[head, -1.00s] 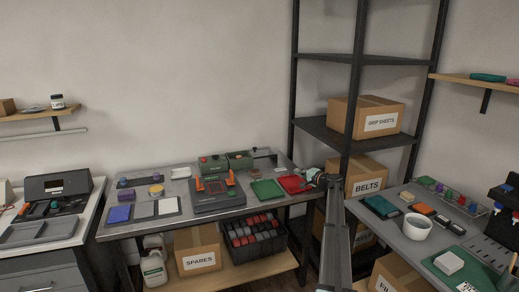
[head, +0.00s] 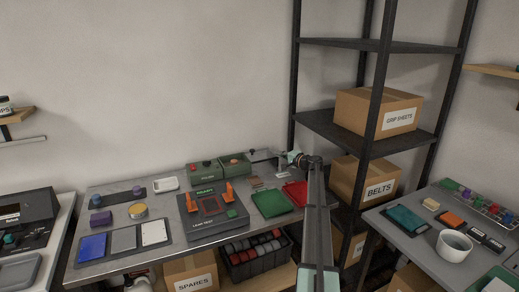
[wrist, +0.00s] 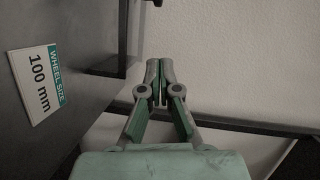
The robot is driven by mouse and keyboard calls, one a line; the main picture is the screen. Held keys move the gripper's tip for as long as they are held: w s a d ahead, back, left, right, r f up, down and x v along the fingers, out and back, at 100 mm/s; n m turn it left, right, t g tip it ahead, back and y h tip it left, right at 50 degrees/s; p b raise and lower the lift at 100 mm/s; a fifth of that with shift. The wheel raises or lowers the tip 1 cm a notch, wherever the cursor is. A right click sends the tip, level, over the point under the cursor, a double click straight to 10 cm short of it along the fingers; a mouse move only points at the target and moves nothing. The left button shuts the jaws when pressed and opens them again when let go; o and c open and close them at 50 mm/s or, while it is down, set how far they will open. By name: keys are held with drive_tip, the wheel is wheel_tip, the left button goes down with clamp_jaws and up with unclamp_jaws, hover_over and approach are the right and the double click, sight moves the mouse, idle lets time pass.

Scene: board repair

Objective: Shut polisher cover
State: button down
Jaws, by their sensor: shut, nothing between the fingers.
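Two green machine housings stand at the back of the steel bench: a left one (head: 206,172) with a red knob, and a right one (head: 235,163). Which is the polisher, and how its cover stands, is too small to tell. A grey flat part (head: 262,156) lies right of the right housing. My gripper (head: 290,157) is at the back right of the bench, just right of that grey part.
A card reading "WHEEL SIZE 100 mm" (wrist: 35,83) shows in the wrist view. The black shelf rack (head: 372,130) stands close behind my arm.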

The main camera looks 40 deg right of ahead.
sight(259, 156)
drive_tip(key=w, duration=0.3)
drive_tip(key=w+p, duration=0.1)
drive_tip(key=w, duration=0.3)
drive_tip(key=w+f, duration=0.1)
drive_tip(key=w, duration=0.2)
drive_tip(key=shift+w+a+p, duration=0.15)
drive_tip(key=shift+a+p, duration=0.25)
drive_tip(key=shift+w+a+f, duration=0.15)
drive_tip(key=shift+w+a, duration=0.15)
drive_tip(key=shift+a, duration=0.25)
drive_tip(key=shift+w+a+f, duration=0.1)
drive_tip(key=shift+w+a, duration=0.15)
drive_tip(key=shift+a, duration=0.25)
drive_tip(key=shift+w+a+f+p, duration=0.2)
drive_tip(key=shift+w+a+p, duration=0.2)
drive_tip(key=shift+a, duration=0.1)
